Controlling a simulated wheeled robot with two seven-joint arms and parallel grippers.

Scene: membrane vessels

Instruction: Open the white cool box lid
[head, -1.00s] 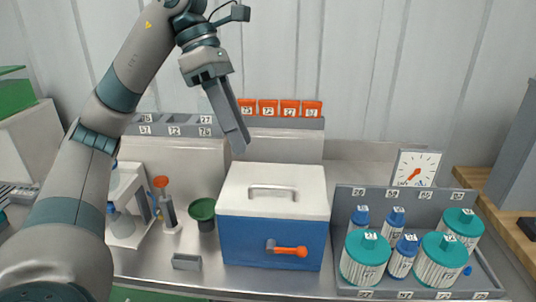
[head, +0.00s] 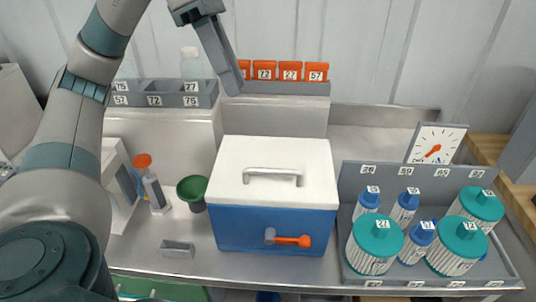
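The cool box (head: 268,232) stands on the steel bench, blue below with a white lid (head: 318,170) on top. The lid lies flat and closed, with a grey bar handle (head: 272,172) across it. An orange-tipped latch lever (head: 290,240) on the front points sideways to the right. My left gripper (head: 232,85) hangs above and behind the box's left rear, apart from the lid and handle. Its fingers overlap in this view, so the gap between them does not show. My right gripper is out of view.
A grey tray (head: 345,215) with several teal- and blue-capped vessels stands close right of the box. A green funnel-like cup (head: 193,188) and an orange-topped tool (head: 152,185) stand left. A grey rack (head: 160,93) and a dial gauge (head: 436,145) are behind.

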